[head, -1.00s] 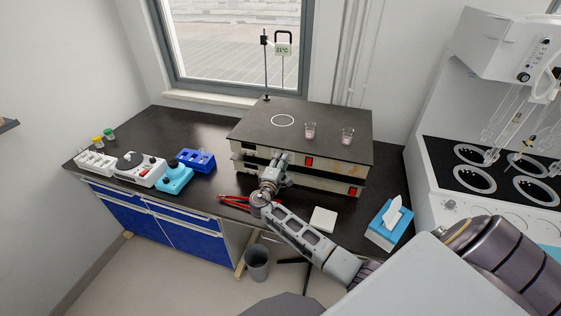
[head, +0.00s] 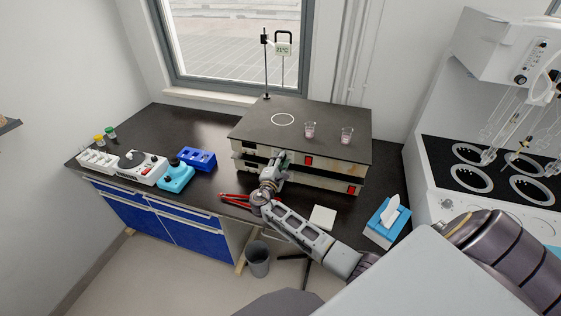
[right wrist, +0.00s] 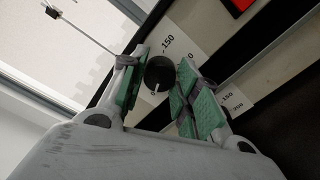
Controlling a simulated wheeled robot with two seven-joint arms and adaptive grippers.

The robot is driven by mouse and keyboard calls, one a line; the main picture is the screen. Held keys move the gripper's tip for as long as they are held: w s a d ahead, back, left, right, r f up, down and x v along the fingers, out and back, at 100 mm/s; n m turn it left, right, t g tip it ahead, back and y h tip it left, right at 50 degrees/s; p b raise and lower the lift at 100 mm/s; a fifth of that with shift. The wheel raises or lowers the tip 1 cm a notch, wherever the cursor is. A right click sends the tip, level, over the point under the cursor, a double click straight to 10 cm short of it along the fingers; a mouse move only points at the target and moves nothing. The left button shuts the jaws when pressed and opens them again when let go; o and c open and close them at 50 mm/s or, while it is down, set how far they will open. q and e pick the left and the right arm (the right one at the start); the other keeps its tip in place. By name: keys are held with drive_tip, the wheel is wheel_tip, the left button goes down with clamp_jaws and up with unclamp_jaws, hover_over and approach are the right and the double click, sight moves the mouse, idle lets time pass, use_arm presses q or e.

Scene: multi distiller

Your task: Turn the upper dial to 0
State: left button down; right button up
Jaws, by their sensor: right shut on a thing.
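The two-tier hot plate (head: 350,150) stands on the dark bench, with red switches on its front. My right gripper (head: 278,160) is at the left part of that front and covers the dials in the head view. In the right wrist view, the round black upper dial (right wrist: 158,74) sits between the green-padded fingers of the right gripper (right wrist: 160,84), which is shut on it. A white mark shows on the dial's lower edge; the exact reading is hard to tell. Part of a second printed scale (right wrist: 234,98) shows, its dial hidden behind a finger. My left gripper is not in view.
Two small beakers (head: 310,130) stand on the top plate. Red-handled tongs (head: 236,198), a white pad (head: 322,217) and a blue tissue box (head: 388,220) lie near the front. A stand with a thermometer display (head: 283,49) is behind. Small devices stand at left.

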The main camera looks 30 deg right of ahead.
drive_tip(key=shift+f, duration=0.15)
drive_tip(key=o, duration=1)
drive_tip(key=shift+v, duration=6.05)
